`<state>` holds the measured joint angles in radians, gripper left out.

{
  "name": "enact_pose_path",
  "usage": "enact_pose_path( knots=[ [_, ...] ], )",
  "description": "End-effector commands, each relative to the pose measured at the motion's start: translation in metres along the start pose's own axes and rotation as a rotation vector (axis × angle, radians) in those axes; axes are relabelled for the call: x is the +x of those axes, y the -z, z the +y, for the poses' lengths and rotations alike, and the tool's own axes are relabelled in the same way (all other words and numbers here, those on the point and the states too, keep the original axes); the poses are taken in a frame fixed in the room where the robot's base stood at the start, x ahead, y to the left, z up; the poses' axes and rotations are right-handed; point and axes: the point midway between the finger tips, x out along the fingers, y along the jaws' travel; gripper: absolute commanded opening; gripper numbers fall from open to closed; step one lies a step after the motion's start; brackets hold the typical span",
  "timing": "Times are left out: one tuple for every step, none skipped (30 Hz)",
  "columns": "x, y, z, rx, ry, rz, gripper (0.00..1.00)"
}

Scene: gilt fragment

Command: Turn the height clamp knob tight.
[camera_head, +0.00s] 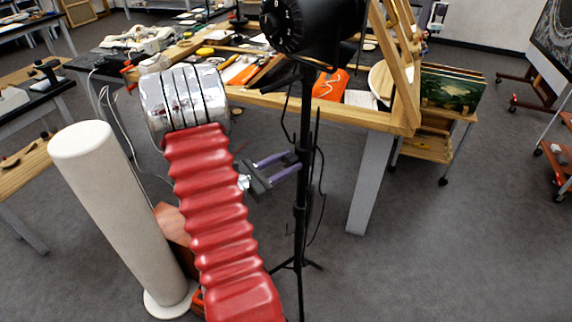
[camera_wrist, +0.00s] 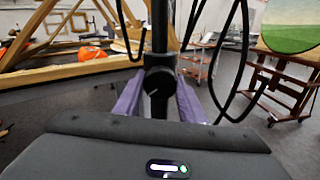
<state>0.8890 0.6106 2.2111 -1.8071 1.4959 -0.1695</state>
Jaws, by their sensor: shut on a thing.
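A black stand (camera_head: 301,205) rises upright on splayed legs and carries a large black lamp-like head (camera_head: 305,25). In the wrist view its post (camera_wrist: 159,30) runs up the middle, with the round black height clamp knob (camera_wrist: 158,82) facing me, a pale mark on its face. My gripper (camera_head: 292,163) reaches the post from the left, level with its middle. Its purple fingers lie on both sides of the knob in the wrist view, shut on it. The finger contact is partly hidden behind the knob. In the head view I cannot make out the knob.
Black cables (camera_wrist: 240,60) hang beside the post, close to my gripper. A wooden workbench (camera_head: 330,108) with tools stands behind the stand. A white column (camera_head: 110,200) stands at left. A trolley with paintings (camera_head: 450,90) is at right. The grey floor at front right is clear.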

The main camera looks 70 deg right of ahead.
Motion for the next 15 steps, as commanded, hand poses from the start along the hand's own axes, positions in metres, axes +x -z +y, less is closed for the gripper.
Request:
enact_pose_path(
  knots=[
    [-0.0001, 0.0003, -0.0007, 0.000, 0.002, 0.000, 0.15],
    [-0.0001, 0.0003, -0.0007, 0.000, 0.002, 0.000, 0.15],
    [-0.0001, 0.0003, -0.0007, 0.000, 0.002, 0.000, 0.15],
    [-0.0002, 0.0003, -0.0007, 0.000, 0.002, 0.000, 0.15],
    [-0.0002, 0.0003, -0.0007, 0.000, 0.002, 0.000, 0.15],
    [-0.0002, 0.0003, -0.0007, 0.000, 0.002, 0.000, 0.39],
    [-0.0002, 0.0003, -0.0007, 0.000, 0.002, 0.000, 0.41],
    [-0.0002, 0.0003, -0.0007, 0.000, 0.001, 0.000, 0.43],
    [-0.0002, 0.0003, -0.0006, 0.000, 0.001, 0.000, 0.46],
    [-0.0002, 0.0002, -0.0005, 0.001, 0.001, 0.000, 0.48],
    [-0.0002, 0.0002, -0.0005, 0.001, 0.001, 0.000, 0.50],
    [-0.0002, 0.0002, -0.0004, 0.001, 0.001, 0.000, 0.53],
    [-0.0002, 0.0002, -0.0004, 0.001, 0.001, 0.000, 0.55],
    [-0.0002, 0.0002, -0.0003, 0.001, 0.001, 0.000, 0.55],
    [-0.0002, 0.0002, -0.0003, 0.001, 0.001, 0.000, 0.55]
  ],
)
